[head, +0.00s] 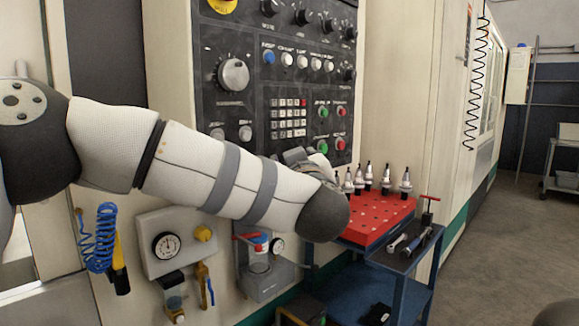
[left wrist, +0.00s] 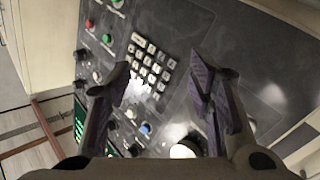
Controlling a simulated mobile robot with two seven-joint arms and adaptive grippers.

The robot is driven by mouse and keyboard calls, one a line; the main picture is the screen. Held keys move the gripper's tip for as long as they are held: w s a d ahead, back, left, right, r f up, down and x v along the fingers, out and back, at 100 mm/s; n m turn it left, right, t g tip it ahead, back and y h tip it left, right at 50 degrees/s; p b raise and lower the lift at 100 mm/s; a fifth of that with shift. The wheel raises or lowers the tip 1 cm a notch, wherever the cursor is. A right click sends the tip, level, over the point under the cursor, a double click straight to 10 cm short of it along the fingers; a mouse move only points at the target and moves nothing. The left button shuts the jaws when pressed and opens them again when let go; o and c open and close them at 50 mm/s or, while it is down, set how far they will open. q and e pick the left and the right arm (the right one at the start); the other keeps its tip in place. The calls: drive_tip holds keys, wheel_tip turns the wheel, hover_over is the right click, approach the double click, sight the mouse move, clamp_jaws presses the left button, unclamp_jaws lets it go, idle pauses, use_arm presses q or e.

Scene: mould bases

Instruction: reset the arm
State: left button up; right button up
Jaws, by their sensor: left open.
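My left arm (head: 210,170) comes in from the left and reaches across in front of the machine's control panel (head: 245,60). In the head view its gripper is mostly hidden behind the wrist. In the left wrist view my left gripper (left wrist: 162,70) is open, its two fingers apart with nothing between them. Beyond the fingers is the panel, with its white keypad (left wrist: 150,62) and coloured buttons. The keypad also shows in the head view (head: 288,118). I cannot tell how far the fingertips are from the panel. My right gripper is not in view.
Right of my wrist a red rack (head: 375,215) holds several upright tool holders on a blue cart (head: 405,262) with hand tools. A gauge (head: 167,245), a coiled blue hose (head: 98,245) and an air unit (head: 262,268) are below the arm. Open floor lies at right.

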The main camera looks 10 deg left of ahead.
use_arm(q)
drive_tip(key=shift+d+f, duration=0.1)
drive_tip(key=shift+f, duration=0.15)
